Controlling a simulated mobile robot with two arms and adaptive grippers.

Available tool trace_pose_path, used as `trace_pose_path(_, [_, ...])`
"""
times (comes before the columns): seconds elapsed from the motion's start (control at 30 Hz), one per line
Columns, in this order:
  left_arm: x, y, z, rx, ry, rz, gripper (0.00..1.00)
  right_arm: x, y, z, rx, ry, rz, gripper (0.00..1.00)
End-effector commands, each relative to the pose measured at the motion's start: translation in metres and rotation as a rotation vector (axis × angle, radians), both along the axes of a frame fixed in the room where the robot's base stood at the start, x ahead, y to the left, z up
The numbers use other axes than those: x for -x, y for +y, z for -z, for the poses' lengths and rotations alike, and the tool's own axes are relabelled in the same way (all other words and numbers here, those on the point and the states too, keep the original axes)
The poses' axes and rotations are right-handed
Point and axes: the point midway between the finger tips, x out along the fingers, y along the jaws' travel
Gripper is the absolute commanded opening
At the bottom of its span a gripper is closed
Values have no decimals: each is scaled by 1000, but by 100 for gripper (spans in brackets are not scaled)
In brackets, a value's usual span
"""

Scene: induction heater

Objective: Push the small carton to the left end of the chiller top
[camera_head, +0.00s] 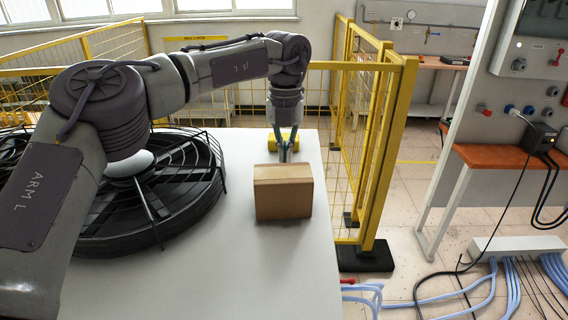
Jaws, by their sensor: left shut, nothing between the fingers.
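The small brown carton (283,197) stands upright near the right edge of the white chiller top (235,255). My left gripper (283,156) points down just behind the carton, its fingers together and empty. The carton's top edge hides the lowest part of the fingertips, so I cannot tell whether they touch it. A yellow object (272,142) lies behind the gripper near the far edge of the top and is partly covered by the fingers. My right gripper is not in view.
A large black fan grille (190,200) takes up the left part of the chiller top, partly behind my left arm. Yellow mesh fencing (372,150) stands beyond the right edge. The top in front of the carton is clear. Hoses (440,305) lie on the floor at right.

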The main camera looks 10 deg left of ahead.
Motion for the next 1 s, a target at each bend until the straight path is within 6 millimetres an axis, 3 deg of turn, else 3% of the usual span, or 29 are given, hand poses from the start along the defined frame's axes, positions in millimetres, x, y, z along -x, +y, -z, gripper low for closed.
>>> trace_pose_path(0.1, [2,0,20,-1,2,1,0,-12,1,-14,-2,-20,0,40])
trace_pose_path(0.3, [25,-4,17,-1,-1,2,0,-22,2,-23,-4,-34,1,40])
trace_pose_path(0.53, [38,-6,20,0,-1,1,0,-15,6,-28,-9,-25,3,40])
trace_pose_path(1.0, [42,-7,23,1,-1,0,0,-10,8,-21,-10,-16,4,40])
